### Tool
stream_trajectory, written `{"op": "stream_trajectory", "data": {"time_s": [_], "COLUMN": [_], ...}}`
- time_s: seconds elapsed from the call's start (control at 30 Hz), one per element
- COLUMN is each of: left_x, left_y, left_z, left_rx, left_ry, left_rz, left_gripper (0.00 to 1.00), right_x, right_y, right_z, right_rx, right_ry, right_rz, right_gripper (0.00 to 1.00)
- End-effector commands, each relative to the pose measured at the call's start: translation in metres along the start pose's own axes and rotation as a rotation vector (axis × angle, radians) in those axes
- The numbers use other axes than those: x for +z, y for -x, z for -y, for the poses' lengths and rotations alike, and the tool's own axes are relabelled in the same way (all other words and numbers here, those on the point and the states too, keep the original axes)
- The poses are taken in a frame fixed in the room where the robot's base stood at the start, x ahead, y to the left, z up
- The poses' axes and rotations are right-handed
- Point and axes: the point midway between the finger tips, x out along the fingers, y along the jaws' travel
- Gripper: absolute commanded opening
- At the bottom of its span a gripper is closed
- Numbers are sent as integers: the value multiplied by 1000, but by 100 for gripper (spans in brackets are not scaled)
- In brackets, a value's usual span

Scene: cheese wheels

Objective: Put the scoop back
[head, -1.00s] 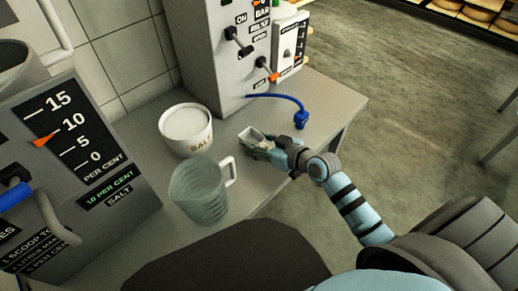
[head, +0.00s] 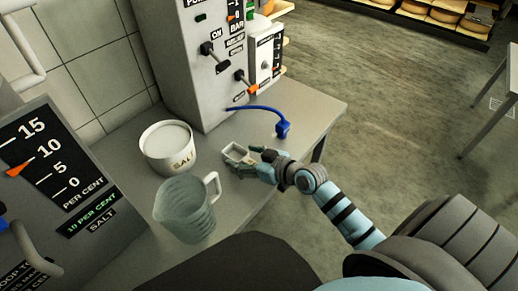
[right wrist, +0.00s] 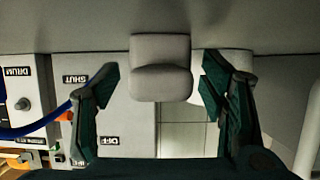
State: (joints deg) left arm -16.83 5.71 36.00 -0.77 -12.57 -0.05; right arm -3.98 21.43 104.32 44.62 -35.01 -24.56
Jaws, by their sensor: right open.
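The small pale scoop (head: 237,153) lies at the fingers of my right gripper (head: 262,163), low over the grey bench. In the right wrist view the scoop (right wrist: 160,82) shows between the two spread fingers of my right gripper (right wrist: 160,90), with a gap on each side. The fingers are open and do not grip it. The white salt tub (head: 167,150), labelled SALT and filled with white, stands to the left of the scoop. My left gripper is not in view.
A clear jug (head: 185,212) with a handle stands close in front of the tub. A blue hose (head: 262,110) lies behind the gripper, by the grey machine (head: 190,60). A salt gauge panel (head: 60,165) stands at left. The bench edge is just right of my arm.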

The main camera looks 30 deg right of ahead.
Motion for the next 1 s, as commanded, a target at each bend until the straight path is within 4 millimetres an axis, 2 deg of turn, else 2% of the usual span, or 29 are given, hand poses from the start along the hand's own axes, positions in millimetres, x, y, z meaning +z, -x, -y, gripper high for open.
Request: {"op": "stream_trajectory", "data": {"time_s": [0.3,0.4,0.53,1.0], "left_x": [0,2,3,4], "left_y": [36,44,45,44], "left_z": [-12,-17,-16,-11], "left_rx": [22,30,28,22], "left_ry": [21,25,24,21], "left_rz": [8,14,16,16], "left_gripper": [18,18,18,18], "right_x": [-4,-3,-2,0], "right_y": [84,101,109,108], "right_z": [1,0,1,1], "right_rx": [-5,-3,-4,-3], "right_ry": [6,3,2,1], "right_rz": [7,5,1,1], "right_gripper": [65,65,65,65]}}
